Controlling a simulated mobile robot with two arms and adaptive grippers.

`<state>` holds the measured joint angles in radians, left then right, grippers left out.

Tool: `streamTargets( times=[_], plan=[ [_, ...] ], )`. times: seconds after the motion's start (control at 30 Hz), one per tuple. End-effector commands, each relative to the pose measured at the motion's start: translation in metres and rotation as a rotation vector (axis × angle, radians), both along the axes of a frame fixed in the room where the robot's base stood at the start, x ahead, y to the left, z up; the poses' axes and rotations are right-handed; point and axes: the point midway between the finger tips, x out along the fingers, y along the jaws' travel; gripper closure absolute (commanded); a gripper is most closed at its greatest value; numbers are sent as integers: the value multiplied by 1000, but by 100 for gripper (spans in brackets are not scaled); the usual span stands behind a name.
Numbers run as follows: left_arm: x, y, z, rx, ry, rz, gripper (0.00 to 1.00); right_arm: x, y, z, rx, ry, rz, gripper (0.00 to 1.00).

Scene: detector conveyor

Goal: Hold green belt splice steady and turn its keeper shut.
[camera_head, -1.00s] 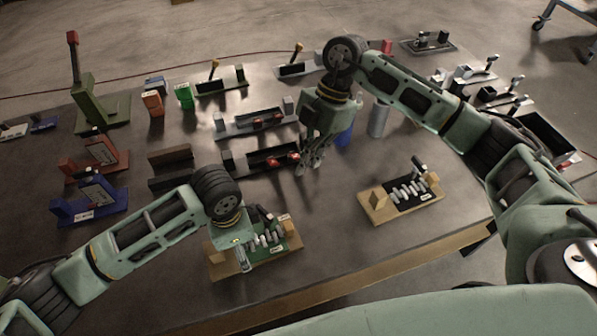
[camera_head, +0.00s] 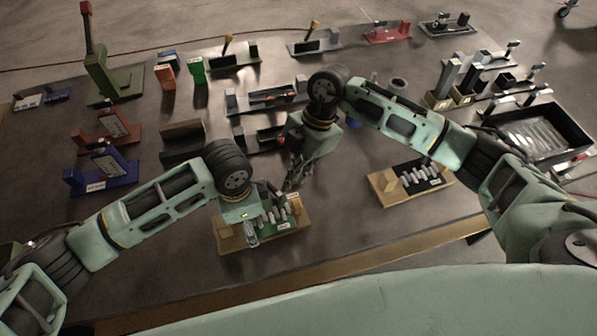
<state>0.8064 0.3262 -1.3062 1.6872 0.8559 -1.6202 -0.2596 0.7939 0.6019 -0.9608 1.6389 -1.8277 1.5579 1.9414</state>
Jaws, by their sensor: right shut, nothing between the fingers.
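The green belt splice (camera_head: 296,208) sits on a wooden base near the table's front edge, with a row of metal pieces across its green strip. My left gripper (camera_head: 251,238) is down at the splice's left part; its fingers are mostly hidden under the wrist, so I cannot tell whether they grip it. My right gripper (camera_head: 290,187) is shut and empty, pointing down just above the back of the splice. The keeper is partly hidden around the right fingertips, and I cannot tell whether they touch it.
A similar splice with a black strip (camera_head: 437,183) stands on a wooden base to the right. Blue (camera_head: 122,168) and red-brown (camera_head: 122,127) fixtures stand at left, a black tray (camera_head: 501,128) at far right. Bare table lies between the two splices.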

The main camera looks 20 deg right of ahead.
Motion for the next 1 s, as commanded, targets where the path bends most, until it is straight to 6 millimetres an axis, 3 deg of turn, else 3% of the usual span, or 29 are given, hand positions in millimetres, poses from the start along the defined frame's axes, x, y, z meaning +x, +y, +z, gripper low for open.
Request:
streamTargets(
  times=[0.03, 0.5, 1.0],
  plan=[
    [-2, 5, -7, 15, 6, 3, 70, 0, 0, -1, 0, 0, 0, 100],
    [-2, 5, -7, 15, 6, 3, 70, -23, 7, -1, 3, 2, -130, 100],
    [-2, 5, -7, 15, 6, 3, 70, -18, 8, -1, 2, 0, -131, 100]
  ],
)
